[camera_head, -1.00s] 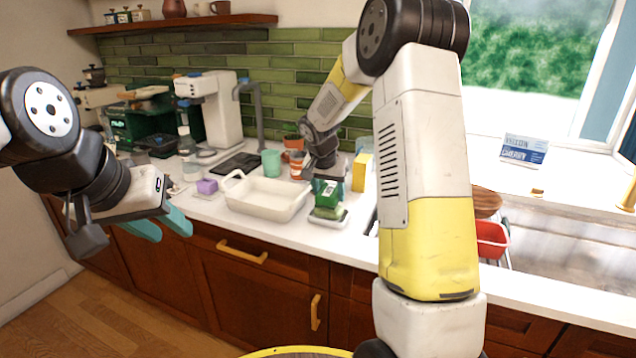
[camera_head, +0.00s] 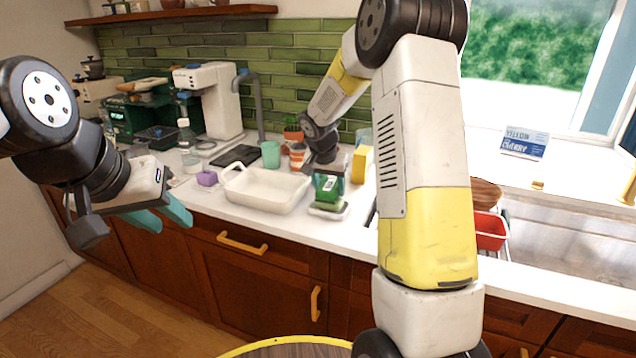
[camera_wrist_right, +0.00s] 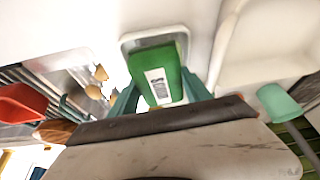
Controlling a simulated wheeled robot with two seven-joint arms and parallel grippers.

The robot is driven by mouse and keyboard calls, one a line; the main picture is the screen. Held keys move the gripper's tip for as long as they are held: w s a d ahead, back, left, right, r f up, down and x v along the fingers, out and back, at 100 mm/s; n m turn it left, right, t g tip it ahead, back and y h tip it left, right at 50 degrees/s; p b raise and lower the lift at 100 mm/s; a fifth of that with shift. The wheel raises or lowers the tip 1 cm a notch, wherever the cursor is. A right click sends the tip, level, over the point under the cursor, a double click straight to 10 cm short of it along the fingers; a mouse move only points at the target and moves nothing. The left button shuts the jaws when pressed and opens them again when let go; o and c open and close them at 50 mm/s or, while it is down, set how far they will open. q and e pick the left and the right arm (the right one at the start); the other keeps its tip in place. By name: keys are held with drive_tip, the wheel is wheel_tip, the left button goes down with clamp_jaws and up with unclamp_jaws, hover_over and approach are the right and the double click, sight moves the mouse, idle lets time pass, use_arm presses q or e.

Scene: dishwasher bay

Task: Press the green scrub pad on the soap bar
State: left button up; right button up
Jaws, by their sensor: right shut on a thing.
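The green scrub pad (camera_head: 328,188), with a white label, is held by my right gripper (camera_wrist_right: 160,82) over a small white dish (camera_head: 335,214). In the right wrist view the pad (camera_wrist_right: 170,62) sits between the two teal fingers, with the dish rim (camera_wrist_right: 152,35) behind it. A pale green strip, likely the soap bar (camera_head: 325,206), shows on the dish directly under the pad. The rest of it is hidden, and I cannot tell whether pad and bar touch. My left gripper (camera_head: 160,216) is open and empty, in front of the counter at the left.
A teal cup (camera_head: 270,154), a striped cup (camera_head: 297,156) and a yellow box (camera_head: 361,165) stand behind. A red container (camera_head: 490,231) is at the sink, right.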

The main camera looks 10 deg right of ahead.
sight(332, 181)
drive_tip(key=shift+f, duration=0.6)
idle(1.1)
drive_tip(key=shift+r, duration=3.6)
drive_tip(key=shift+s, duration=0.1)
